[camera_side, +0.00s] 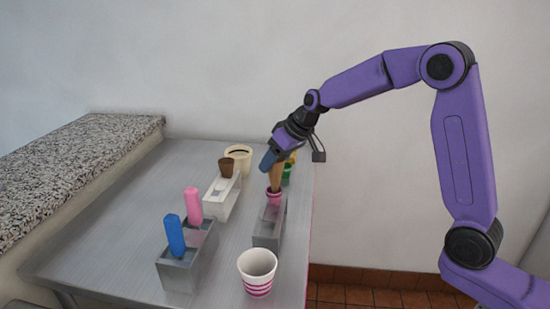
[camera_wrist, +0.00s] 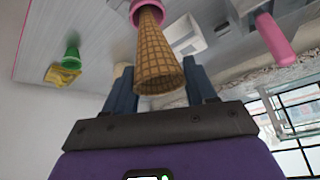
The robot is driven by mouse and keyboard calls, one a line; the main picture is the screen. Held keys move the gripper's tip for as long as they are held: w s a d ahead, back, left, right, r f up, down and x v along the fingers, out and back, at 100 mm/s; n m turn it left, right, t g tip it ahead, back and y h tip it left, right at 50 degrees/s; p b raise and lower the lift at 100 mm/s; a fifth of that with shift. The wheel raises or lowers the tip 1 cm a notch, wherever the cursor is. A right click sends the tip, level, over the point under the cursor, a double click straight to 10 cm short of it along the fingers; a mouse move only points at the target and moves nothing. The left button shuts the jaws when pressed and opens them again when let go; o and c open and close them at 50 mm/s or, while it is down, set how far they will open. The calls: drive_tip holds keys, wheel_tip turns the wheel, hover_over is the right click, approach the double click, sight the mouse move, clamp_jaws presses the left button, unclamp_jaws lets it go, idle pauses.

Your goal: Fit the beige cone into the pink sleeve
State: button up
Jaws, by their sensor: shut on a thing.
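The beige waffle cone (camera_side: 277,177) is held tip down by my gripper (camera_side: 270,160). In the wrist view the cone (camera_wrist: 157,60) sits between the two blue fingers of my gripper (camera_wrist: 160,78), which are shut on its wide end. The pink sleeve (camera_side: 274,197) stands upright in a long grey holder (camera_side: 267,232). The narrow end of the cone meets the mouth of the sleeve, and its tip is hidden there; the sleeve also shows in the wrist view (camera_wrist: 148,6). I cannot tell how deep the tip sits.
A green sleeve (camera_side: 287,171) and a yellow piece (camera_side: 292,157) are just behind. To the left stand a white holder (camera_side: 220,200) with a brown cup, a cream tub (camera_side: 238,156), and a grey holder (camera_side: 183,272) with blue and pink bars. A striped cup (camera_side: 257,272) stands in front.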

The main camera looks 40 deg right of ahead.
sight(280, 173)
drive_tip(key=shift+f, duration=2.85)
drive_tip(key=o, duration=1.1)
drive_tip(key=v, duration=1.7)
drive_tip(key=shift+s+r, duration=0.1)
drive_tip(key=shift+r, duration=0.05)
drive_tip(key=shift+s, duration=0.1)
drive_tip(key=s+a+f+n+g, duration=0.25)
drive_tip(key=s+f, duration=0.25)
drive_tip(key=s, duration=0.7)
drive_tip(key=s+a+f+n+g, duration=0.2)
drive_tip(key=s+f+n, duration=0.2)
drive_tip(key=s, duration=0.7)
drive_tip(key=s+d+f+n, duration=0.1)
drive_tip(key=s, duration=0.2)
drive_tip(key=s+d+f+n+h, duration=0.1)
drive_tip(key=s+d, duration=0.1)
drive_tip(key=s, duration=0.2)
drive_tip(key=s+d+f+n+g+h, duration=0.1)
drive_tip(key=s+d, duration=0.1)
drive_tip(key=s, duration=0.1)
drive_tip(key=shift+s+f, duration=0.25)
drive_tip(key=shift+s, duration=0.15)
